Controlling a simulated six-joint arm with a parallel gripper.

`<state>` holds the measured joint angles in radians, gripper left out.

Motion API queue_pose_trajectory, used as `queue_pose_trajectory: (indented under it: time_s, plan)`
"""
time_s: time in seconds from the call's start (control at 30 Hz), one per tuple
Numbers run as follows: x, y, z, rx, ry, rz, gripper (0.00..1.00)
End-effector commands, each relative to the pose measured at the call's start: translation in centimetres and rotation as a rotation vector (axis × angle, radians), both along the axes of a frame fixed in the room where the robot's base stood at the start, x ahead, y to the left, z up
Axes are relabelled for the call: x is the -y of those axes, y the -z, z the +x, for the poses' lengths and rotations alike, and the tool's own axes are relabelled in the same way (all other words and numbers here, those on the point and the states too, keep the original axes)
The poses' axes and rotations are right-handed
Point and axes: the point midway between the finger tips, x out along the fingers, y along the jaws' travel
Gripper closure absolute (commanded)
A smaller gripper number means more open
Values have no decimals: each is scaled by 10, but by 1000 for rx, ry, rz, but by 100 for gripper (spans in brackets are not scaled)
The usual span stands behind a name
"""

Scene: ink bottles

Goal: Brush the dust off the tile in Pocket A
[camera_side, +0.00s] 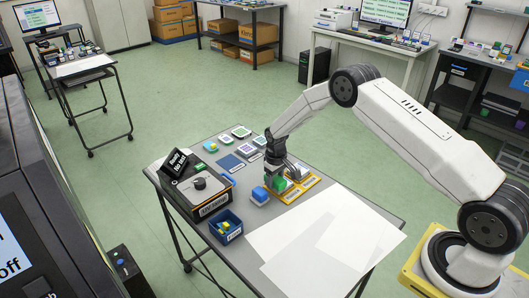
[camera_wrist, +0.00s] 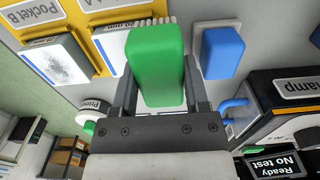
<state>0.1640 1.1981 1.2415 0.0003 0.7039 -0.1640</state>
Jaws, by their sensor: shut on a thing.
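My gripper (camera_wrist: 160,100) is shut on a green block (camera_wrist: 158,65), likely the brush's handle. A white comb-like edge shows beyond it, perhaps bristles. In the side view my gripper (camera_side: 279,176) holds the green block (camera_side: 279,185) at the yellow tray (camera_side: 302,190). In the wrist view, the tile by Pocket A's label (camera_wrist: 112,50) is white with a blue edge, mostly hidden behind the green block; I cannot tell whether the block touches it. The tile by Pocket B's label (camera_wrist: 60,60) carries dark specks.
A blue block on a white base (camera_wrist: 222,50) stands close beside my gripper; it also shows in the side view (camera_side: 259,195). A black-and-white lamp unit (camera_side: 200,190) and a blue bin (camera_side: 226,226) stand to the left. White sheets (camera_side: 325,240) cover the table's near right.

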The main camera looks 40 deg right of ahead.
Motion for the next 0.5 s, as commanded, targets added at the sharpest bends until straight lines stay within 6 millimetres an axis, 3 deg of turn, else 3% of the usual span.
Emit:
queue_pose_trajectory:
  time_s: [0.5]
  plan:
    - [1,1,6,3,0,-1,89]
